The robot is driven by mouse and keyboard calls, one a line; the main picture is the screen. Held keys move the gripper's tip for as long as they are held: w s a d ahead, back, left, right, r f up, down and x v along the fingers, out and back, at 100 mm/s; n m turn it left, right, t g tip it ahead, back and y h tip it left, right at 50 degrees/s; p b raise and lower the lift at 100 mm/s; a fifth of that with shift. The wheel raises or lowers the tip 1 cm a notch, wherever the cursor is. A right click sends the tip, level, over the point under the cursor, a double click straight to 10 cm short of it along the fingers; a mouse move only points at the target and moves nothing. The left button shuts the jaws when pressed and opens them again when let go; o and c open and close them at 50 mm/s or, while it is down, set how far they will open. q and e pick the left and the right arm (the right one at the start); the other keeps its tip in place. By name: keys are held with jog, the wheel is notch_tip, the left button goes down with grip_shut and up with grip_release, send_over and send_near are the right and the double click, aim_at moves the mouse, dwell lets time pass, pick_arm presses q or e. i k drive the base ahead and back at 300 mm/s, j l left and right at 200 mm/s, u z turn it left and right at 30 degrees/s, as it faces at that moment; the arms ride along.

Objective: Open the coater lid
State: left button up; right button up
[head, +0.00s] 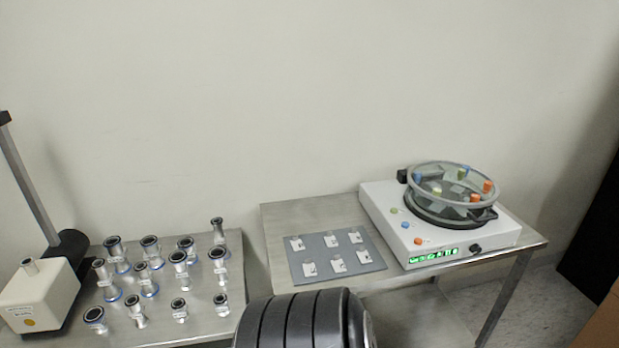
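The coater (384,208) is a white box with a lit green display on its front, standing on the right-hand metal table. Its lid (481,168) is a clear round cover with a grey rim and several blue, green and orange knobs on it. The lid lies over a dark round bowl (437,219) on top of the coater. A black block sits at the lid's back left. The lid looks raised above the bowl's dark ring, but I cannot tell if it is ajar. Neither of my grippers shows in the head view.
A grey plate (308,264) with several small white pieces lies left of the coater. The left table (205,329) holds several metal flanged fittings (149,265) and a white box with a post (40,294). A wall stands behind both tables.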

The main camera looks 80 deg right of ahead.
aim_at(427, 168)
jog(key=j+z, duration=0.15)
jog(key=z, duration=2.75)
